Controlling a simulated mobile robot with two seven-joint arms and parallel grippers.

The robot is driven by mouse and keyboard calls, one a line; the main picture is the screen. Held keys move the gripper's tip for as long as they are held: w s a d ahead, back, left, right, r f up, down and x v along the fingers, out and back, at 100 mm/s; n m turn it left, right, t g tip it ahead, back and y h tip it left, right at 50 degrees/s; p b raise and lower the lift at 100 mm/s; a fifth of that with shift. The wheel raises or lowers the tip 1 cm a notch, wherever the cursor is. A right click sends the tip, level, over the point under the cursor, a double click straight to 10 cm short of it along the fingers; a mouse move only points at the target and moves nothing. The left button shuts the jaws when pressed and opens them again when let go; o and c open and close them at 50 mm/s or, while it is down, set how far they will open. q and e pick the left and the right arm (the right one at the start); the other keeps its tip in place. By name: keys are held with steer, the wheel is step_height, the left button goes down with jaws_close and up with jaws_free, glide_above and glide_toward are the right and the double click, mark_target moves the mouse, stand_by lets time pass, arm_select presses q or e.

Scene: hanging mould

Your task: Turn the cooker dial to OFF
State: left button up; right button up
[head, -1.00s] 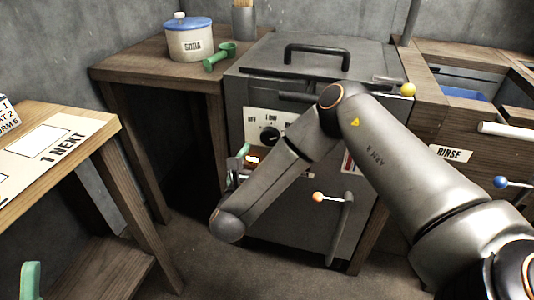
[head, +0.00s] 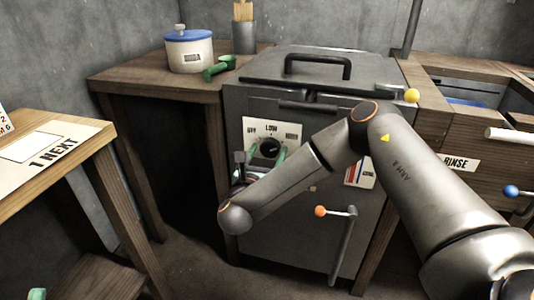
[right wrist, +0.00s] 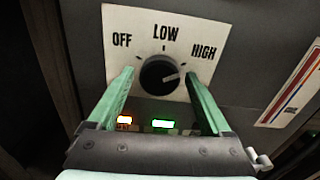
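The black cooker dial (head: 269,148) sits on a white plate marked OFF, LOW and HIGH on the grey cooker front (head: 300,215). In the right wrist view, the dial (right wrist: 158,75) has its white mark pointing right, toward HIGH. My right gripper (head: 266,158) is in front of the plate. In the right wrist view its green fingers (right wrist: 160,78) are spread, one on each side of the dial, with gaps visible. A green tip, apparently of my left gripper (head: 37,294), shows at the lower left edge; the rest is out of view.
An orange lamp (right wrist: 124,119) and a green lamp (right wrist: 163,124) glow below the dial. A SODA pot (head: 189,57) and green scoop (head: 219,67) stand on the left counter.

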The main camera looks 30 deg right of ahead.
steer(key=c, duration=1.2)
steer(key=shift+o, duration=0.2)
